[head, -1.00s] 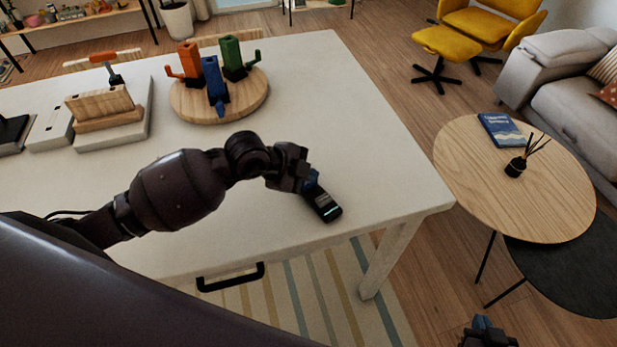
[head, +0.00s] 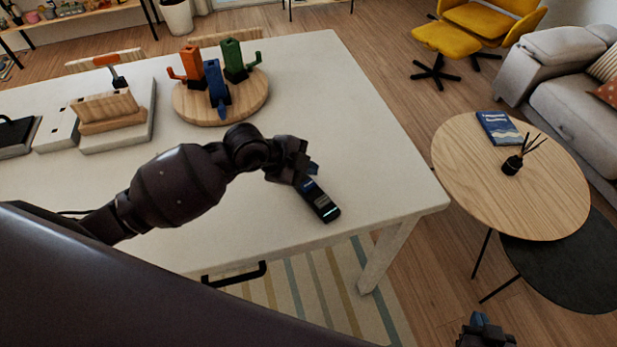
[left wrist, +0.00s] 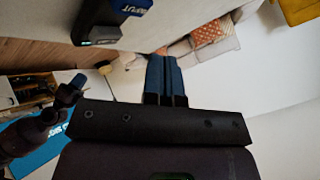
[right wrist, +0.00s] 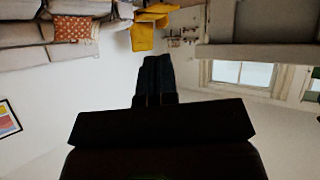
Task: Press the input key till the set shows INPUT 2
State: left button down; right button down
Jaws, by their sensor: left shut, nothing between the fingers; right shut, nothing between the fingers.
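A slim black remote (head: 323,206) lies on the near right part of the pale table. In the left wrist view its end (left wrist: 100,22) shows a blue label reading INPUT. My left gripper (head: 312,170) is shut and empty, just beyond the remote's far end in the head view; whether it touches cannot be told. Its fingers also show in the left wrist view (left wrist: 166,78). A blue panel (left wrist: 45,150) with white lettering, perhaps the set's screen, is partly hidden behind my dark arm; its text is unreadable. My right gripper (head: 485,325) is shut and empty, low at right.
A round wooden board (head: 190,110) with orange, blue and green pieces stands on the table (head: 385,150), left of a clear stretch. A wooden block on a pale base (head: 140,135) is further left. A round side table (head: 530,215) holds a book and a reed diffuser.

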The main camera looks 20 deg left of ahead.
pick_arm(q)
notch_tip(320, 180, up, 2)
jog(key=shift+r, duration=0.25)
pick_arm(e)
jog(key=shift+w+r, duration=0.4)
jog(key=shift+w, duration=0.15)
jog(key=shift+s+f, duration=0.1)
jog(key=shift+s, duration=0.05)
jog(key=shift+s+f, duration=0.25)
jog(key=shift+s, duration=0.15)
